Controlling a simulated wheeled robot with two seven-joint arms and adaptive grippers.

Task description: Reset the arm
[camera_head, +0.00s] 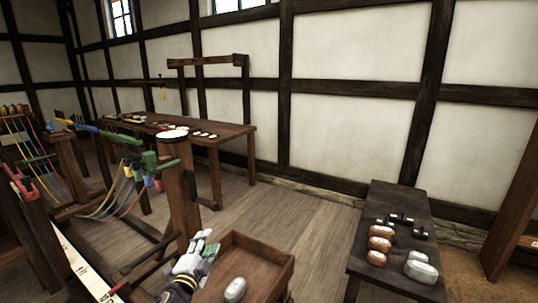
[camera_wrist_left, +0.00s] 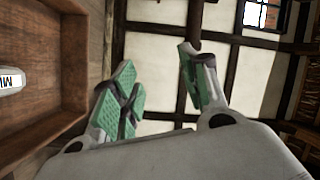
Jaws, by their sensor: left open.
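My left gripper (camera_head: 207,246) is at the bottom middle of the head view, beside the left side of a wooden tray (camera_head: 278,278). Its jaws are open, with green-padded fingers apart and nothing between them. The left wrist view shows the same open gripper (camera_wrist_left: 160,84) from behind, with the wall beyond the fingers. My right gripper does not show in either view.
A grey weight (camera_head: 235,289) lies in the tray. A dark bench (camera_head: 395,222) at right holds copper weights (camera_head: 380,244), silver ones (camera_head: 421,270) and black pieces. A rope stand post (camera_head: 180,190) rises behind my gripper. Bare floor (camera_head: 300,225) lies between tray and bench.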

